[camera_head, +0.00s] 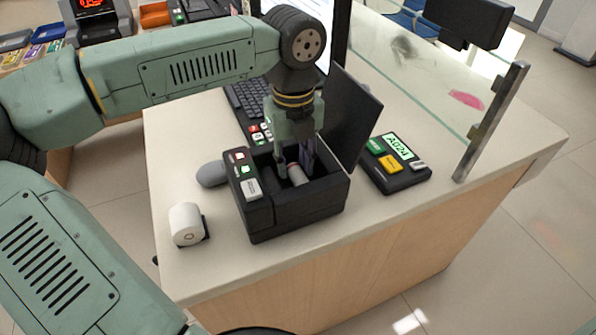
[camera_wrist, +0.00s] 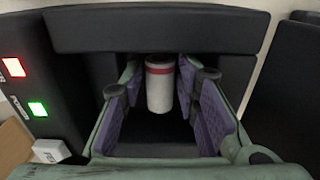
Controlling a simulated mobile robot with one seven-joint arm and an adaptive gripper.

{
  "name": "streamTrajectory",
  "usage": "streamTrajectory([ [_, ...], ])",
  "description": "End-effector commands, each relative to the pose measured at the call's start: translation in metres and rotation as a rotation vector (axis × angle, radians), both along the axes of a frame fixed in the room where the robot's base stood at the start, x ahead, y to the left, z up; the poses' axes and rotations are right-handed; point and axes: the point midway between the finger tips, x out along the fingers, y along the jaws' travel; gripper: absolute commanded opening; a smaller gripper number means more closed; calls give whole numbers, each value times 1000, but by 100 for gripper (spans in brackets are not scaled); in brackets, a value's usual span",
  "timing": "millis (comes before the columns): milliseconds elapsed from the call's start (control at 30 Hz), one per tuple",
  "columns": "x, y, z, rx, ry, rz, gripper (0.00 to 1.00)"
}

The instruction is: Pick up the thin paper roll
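The thin paper roll (camera_wrist: 160,88) is white with a red band near one end. It lies in the open bay of the black printer (camera_head: 297,216), and its pale end shows in the head view (camera_head: 297,175). My gripper (camera_head: 293,163) reaches down into the bay from above. In the wrist view, its purple-padded fingers (camera_wrist: 159,82) stand on either side of the roll. They are apart, with a dark gap at the roll's left and a narrower one at its right. The roll's underside is hidden.
The printer's raised lid (camera_head: 352,122) stands close to the right of my gripper. A thicker white roll (camera_head: 184,224) sits left on the counter (camera_head: 350,217). A keypad device (camera_head: 398,165) lies right, before a glass screen (camera_head: 425,75). A mouse (camera_head: 210,174) is left of the printer.

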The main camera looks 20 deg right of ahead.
Motion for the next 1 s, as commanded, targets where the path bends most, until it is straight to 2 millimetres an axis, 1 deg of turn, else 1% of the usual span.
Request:
streamTrajectory([
  [100,0,0,-8,-1,1,-1,29],
  [333,0,0,-10,-1,-1,0,28],
  [633,0,0,-9,-1,0,0,8],
  [867,0,0,-9,-1,-1,0,8],
  [967,1,0,-2,-1,-3,1,8],
  [1000,1,0,3,0,-4,2,8],
])
